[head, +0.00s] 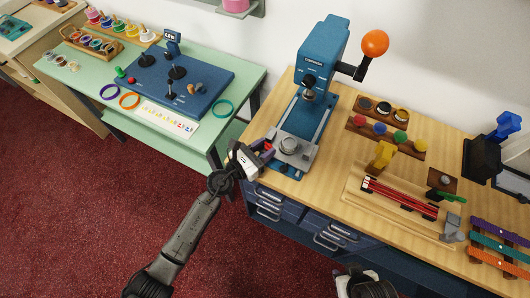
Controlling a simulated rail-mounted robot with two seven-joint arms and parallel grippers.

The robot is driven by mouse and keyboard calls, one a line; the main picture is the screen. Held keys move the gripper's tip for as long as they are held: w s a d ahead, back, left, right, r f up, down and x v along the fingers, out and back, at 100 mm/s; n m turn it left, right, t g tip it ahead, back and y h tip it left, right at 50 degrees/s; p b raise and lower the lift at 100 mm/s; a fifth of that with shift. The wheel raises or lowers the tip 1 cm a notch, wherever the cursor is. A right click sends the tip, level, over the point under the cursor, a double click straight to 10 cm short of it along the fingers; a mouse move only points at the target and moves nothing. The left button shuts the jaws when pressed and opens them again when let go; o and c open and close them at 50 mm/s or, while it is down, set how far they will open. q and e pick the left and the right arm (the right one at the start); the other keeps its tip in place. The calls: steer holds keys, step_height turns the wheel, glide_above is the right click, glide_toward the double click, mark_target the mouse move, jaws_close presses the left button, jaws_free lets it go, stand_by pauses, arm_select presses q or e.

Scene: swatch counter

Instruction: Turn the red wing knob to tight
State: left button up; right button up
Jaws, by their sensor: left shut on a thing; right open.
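The blue press (318,58) stands on the wooden counter, with a grey round plate (290,147) low on its base. The red wing knob (268,146) shows as a small reddish piece at the left front of that base, mostly hidden by my gripper. My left gripper (262,153) reaches up from below and is shut on it at the counter's left edge. The knob's exact angle and any tightness mark are too small to tell. My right gripper (357,280) is at the bottom edge, partly cut off, open and away from the counter things.
The press lever has an orange ball (375,43). Right of the press are wooden racks (386,133), a tray of red rods (400,197) and coloured bars (500,245). A green table (225,75) with a blue board (185,80) stands left. Drawers (270,203) lie below the counter.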

stand_by(0.3)
arm_select(q)
steer(key=o, duration=0.9)
steer(key=shift+o, duration=0.2)
steer(key=shift+s+a, duration=0.1)
steer(key=v, duration=1.3)
steer(key=shift+s+a, duration=0.2)
steer(key=shift+a, duration=0.1)
steer(key=shift+c, duration=0.3)
